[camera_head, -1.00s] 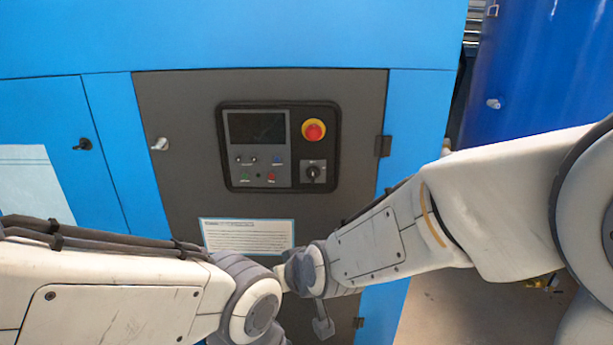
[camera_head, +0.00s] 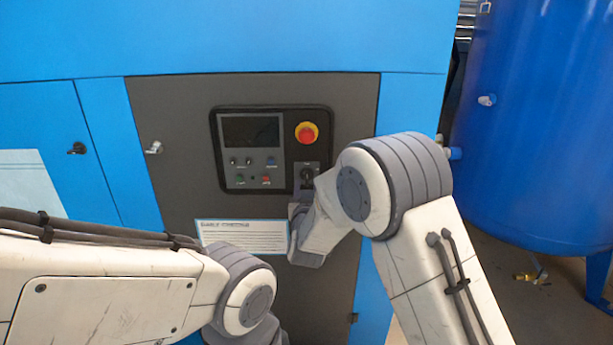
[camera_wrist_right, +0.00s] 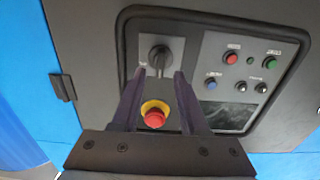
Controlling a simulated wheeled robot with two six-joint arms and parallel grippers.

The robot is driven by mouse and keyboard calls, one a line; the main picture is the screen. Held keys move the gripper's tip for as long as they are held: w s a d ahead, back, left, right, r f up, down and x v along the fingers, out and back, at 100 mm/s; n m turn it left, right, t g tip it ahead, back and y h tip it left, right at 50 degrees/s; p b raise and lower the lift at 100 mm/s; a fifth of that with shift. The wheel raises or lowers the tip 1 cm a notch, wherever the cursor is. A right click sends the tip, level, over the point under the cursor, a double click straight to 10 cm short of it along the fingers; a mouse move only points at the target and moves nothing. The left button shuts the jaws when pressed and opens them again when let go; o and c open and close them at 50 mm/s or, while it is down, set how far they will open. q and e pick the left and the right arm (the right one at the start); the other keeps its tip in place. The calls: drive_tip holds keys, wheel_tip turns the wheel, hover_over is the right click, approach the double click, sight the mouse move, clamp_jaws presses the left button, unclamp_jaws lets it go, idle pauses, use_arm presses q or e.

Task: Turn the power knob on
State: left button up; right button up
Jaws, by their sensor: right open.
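The power knob (camera_head: 307,175) is a black rotary knob at the lower right of the control panel, below the red emergency stop button (camera_head: 307,133). In the right wrist view, the knob (camera_wrist_right: 160,57) shows upside down, just past the fingertips. My right gripper (camera_wrist_right: 158,76) is open and empty, with one finger on each side of the line to the knob. I cannot tell whether the fingertips touch it. In the head view, my right gripper (camera_head: 299,210) is mostly hidden by its wrist and sits close to the knob. My left gripper is out of sight.
The control panel (camera_head: 214,150) has a display (camera_head: 251,130) and several small buttons. It is set in a dark grey cabinet door (camera_head: 180,110) with a white label (camera_head: 245,237) below. A blue tank (camera_head: 540,130) stands at the right. My left arm crosses the lower left.

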sight(307, 179)
drive_tip(key=shift+w+p, duration=0.4)
drive_tip(key=shift+w, duration=1.55)
clamp_jaws()
drive_tip(key=shift+f+m+b, duration=0.15)
drive_tip(key=shift+m+b, duration=0.15)
drive_tip(key=shift+b, duration=0.45)
drive_tip(key=shift+d+f+m+b, duration=0.1)
drive_tip(key=shift+m+b, duration=4.25)
drive_tip(key=shift+b, duration=1.15)
drive_tip(key=shift+d+f+m+b, duration=0.1)
drive_tip(key=shift+m+b, duration=4.25)
drive_tip(key=shift+b, duration=1.15)
drive_tip(key=shift+r, duration=0.1)
unclamp_jaws()
